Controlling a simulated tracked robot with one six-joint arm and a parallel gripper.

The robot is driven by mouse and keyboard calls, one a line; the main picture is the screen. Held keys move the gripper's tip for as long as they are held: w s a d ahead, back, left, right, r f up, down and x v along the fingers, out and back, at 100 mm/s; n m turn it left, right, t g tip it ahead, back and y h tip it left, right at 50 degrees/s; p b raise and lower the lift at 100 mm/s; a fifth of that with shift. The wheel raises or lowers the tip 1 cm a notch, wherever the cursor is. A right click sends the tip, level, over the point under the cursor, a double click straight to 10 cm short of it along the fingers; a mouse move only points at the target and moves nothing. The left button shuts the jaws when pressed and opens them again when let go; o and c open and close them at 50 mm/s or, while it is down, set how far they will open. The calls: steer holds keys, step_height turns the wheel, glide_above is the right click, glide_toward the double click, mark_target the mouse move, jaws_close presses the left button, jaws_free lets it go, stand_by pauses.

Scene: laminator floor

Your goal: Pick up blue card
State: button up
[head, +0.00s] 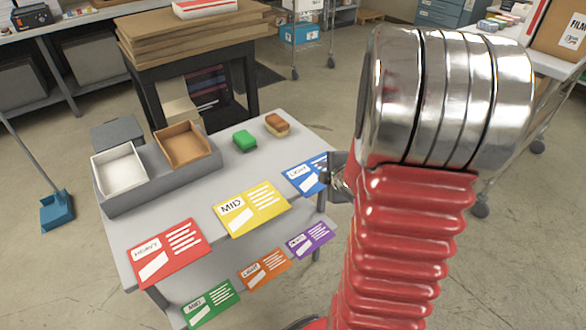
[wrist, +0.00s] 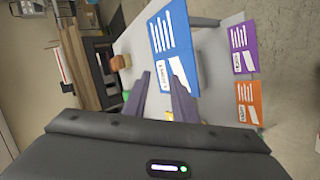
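The blue card (head: 303,176) lies at the right edge of the grey table, with a white label and white lines. In the wrist view the blue card (wrist: 174,35) is just beyond my fingers, its label end nearest them. My gripper (wrist: 159,80) is open, its two dark fingers apart with a gap between the tips. In the head view my gripper (head: 338,178) is at the card's right end, partly hidden behind my red arm. I cannot tell whether a finger touches the card.
Yellow (head: 250,208), red (head: 167,253), purple (head: 306,239), orange (head: 264,269) and green (head: 210,303) cards are nearby. A green block (head: 244,141) and a brown-topped block (head: 277,125) sit behind. White (head: 121,172) and brown (head: 184,145) trays stand at the left.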

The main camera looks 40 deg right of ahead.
steer(key=s+d+f+n+t+y, duration=0.25)
steer(key=s+f+n, duration=0.2)
steer(key=f, duration=0.45)
steer(key=s+a+f+n+t+y, duration=0.1)
steer(key=s+a+t, duration=0.2)
steer(key=s, duration=0.6)
steer(key=shift+a+t, duration=0.15)
steer(key=shift+t, duration=1.1)
steer(key=shift+w+f+y, duration=0.1)
steer(key=shift+w+y, duration=0.05)
steer(key=shift+y, duration=0.1)
steer(key=w, duration=0.8)
steer(key=shift+w, duration=0.2)
steer(key=shift+w, duration=0.1)
glide_toward(306, 179)
steer(key=shift+w+a, duration=0.6)
steer(key=shift+w, duration=0.6)
steer(key=shift+f, duration=0.15)
